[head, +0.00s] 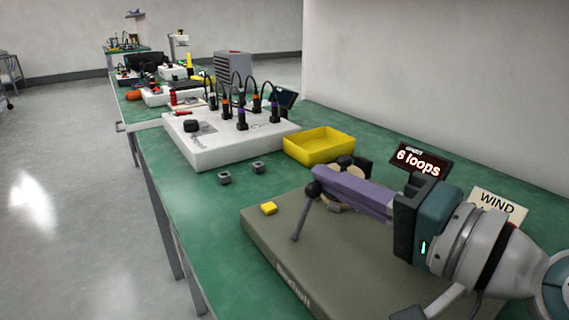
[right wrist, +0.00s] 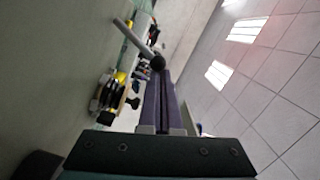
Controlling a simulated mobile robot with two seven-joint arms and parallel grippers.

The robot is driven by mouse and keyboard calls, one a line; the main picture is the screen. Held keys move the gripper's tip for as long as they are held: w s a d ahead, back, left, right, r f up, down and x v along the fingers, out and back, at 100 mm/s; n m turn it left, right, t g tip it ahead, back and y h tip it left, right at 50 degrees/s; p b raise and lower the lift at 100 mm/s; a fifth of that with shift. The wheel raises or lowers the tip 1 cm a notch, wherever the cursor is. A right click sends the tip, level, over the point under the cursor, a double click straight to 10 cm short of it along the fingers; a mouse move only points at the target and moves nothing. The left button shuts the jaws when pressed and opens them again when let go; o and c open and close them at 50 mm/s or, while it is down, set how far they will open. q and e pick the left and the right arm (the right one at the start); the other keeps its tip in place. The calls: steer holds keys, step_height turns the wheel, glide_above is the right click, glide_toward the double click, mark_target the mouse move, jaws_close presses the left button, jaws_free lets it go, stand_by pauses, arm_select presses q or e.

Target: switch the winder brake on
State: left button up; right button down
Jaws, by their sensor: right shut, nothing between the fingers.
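The winder has a broad grey-olive base (head: 275,245) on the green bench, with a small yellow block (head: 268,208) on its left part. A thin grey lever (head: 302,217) leans up from the base to a black ball knob (head: 313,189). The knob also shows in the right wrist view (right wrist: 157,62). My right gripper (head: 318,174) has purple fingers and is shut and empty. Its tips are right at the knob; I cannot tell whether they touch. A tan and black round part (head: 346,170) of the winder is partly hidden behind the fingers. My left gripper is out of view.
A display (head: 420,160) reads "6 loops", and a "WIND" card (head: 497,206) stands right of it. A yellow tray (head: 320,147) and a white box with black plugs (head: 235,145) stand behind. Two small grey blocks (head: 258,167) lie on the bench.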

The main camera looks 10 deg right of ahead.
steer(key=shift+s+a+r+n+p, duration=0.15)
steer(key=shift+a+r+n+p, duration=0.35)
steer(key=shift+p, duration=0.65)
steer(key=n+p, duration=0.1)
steer(key=a+n+p, duration=0.1)
steer(key=p, duration=0.1)
steer(key=s+a+n+p, duration=0.1)
steer(key=p, duration=0.1)
steer(key=shift+r+n+h, duration=0.3)
steer(key=shift+r+h, duration=0.1)
steer(key=a+n+p, duration=0.2)
steer(key=shift+s+f+p, duration=0.15)
steer(key=shift+s+p, duration=0.1)
steer(key=shift+p, duration=0.05)
steer(key=shift+d+f, duration=0.1)
steer(key=shift+f, duration=0.05)
